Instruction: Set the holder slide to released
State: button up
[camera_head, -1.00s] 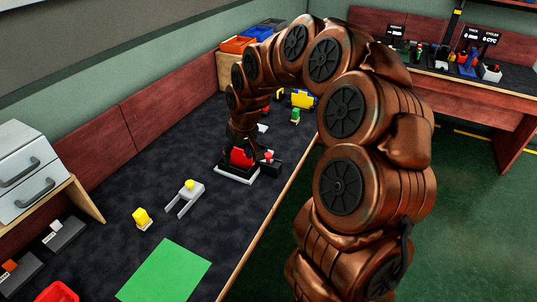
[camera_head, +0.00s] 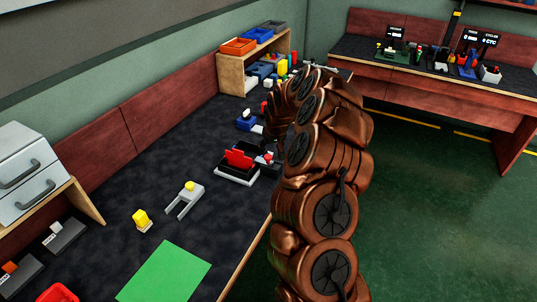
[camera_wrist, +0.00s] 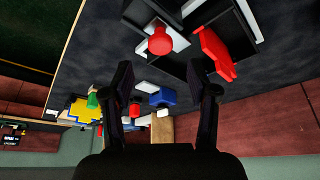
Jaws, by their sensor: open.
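The holder (camera_head: 238,178) stands on the dark bench in the head view, a black frame on a white base with an upright red piece (camera_head: 239,158) in it. A small black block with a red knob (camera_head: 268,156) adjoins its right side; I take this for the slide. In the wrist view the red knob (camera_wrist: 160,41) and the red piece (camera_wrist: 216,53) show beyond my fingertips. My gripper (camera_wrist: 160,78) is open and empty, apart from the knob. My arm hides most of the gripper in the head view. I cannot tell the slide's position.
A grey fork-shaped part (camera_head: 186,198), a yellow block (camera_head: 141,217) and a green mat (camera_head: 165,273) lie nearer. A wooden shelf with bins (camera_head: 239,77) stands at the back.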

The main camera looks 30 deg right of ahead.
aim_at(268, 156)
jog(key=shift+p+x, duration=0.85)
jog(key=shift+x, duration=1.95)
grip_shut()
